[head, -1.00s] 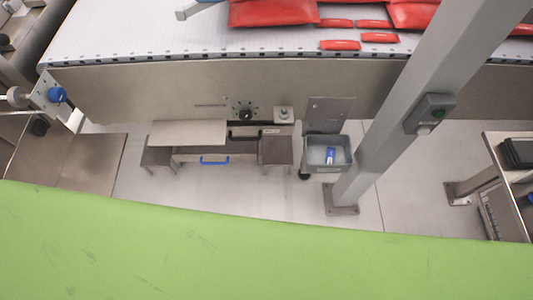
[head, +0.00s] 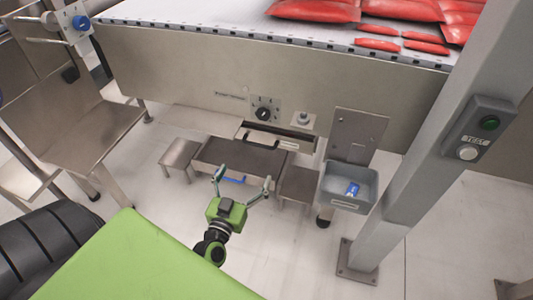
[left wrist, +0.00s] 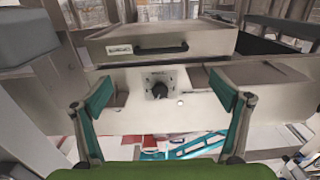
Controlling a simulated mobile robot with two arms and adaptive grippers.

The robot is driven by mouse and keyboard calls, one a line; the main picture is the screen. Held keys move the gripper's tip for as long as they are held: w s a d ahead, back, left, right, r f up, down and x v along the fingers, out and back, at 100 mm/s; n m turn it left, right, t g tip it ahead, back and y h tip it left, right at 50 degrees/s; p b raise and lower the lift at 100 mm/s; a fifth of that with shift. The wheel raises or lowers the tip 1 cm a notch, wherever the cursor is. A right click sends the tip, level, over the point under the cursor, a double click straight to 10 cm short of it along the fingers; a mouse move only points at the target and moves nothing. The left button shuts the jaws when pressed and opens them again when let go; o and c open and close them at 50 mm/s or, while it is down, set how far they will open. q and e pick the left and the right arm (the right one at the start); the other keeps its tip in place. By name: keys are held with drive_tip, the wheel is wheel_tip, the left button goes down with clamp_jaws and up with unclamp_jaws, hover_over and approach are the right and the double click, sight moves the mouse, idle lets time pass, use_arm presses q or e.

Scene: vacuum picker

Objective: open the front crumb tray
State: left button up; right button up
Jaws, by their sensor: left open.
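Under the conveyor's front panel is a low box (head: 240,157) with a dark top and a blue handle (head: 234,180) on its front. Just behind and above it is a drawer front with a black handle (head: 258,140) and a pale label. I cannot tell which of the two is the crumb tray. My left gripper (head: 243,178) is open and empty, with its fingertips on either side of the blue handle in the picture; contact is unclear. In the left wrist view, the open fingers (left wrist: 168,95) frame the knob panel, with the black-handled drawer (left wrist: 207,38) above, seemingly upside down.
A grey bin (head: 348,187) with a blue item hangs right of the box. A grey post (head: 418,165) with a green button stands farther right. Small steel stools flank the box. Red packs (head: 318,9) lie on the conveyor above. A steel table (head: 75,140) stands left.

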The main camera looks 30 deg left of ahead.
sight(259, 145)
use_arm(q)
drive_tip(key=shift+b+x, duration=1.2)
drive_tip(key=shift+x, duration=5.5)
use_arm(e)
drive_tip(key=shift+v, duration=1.5)
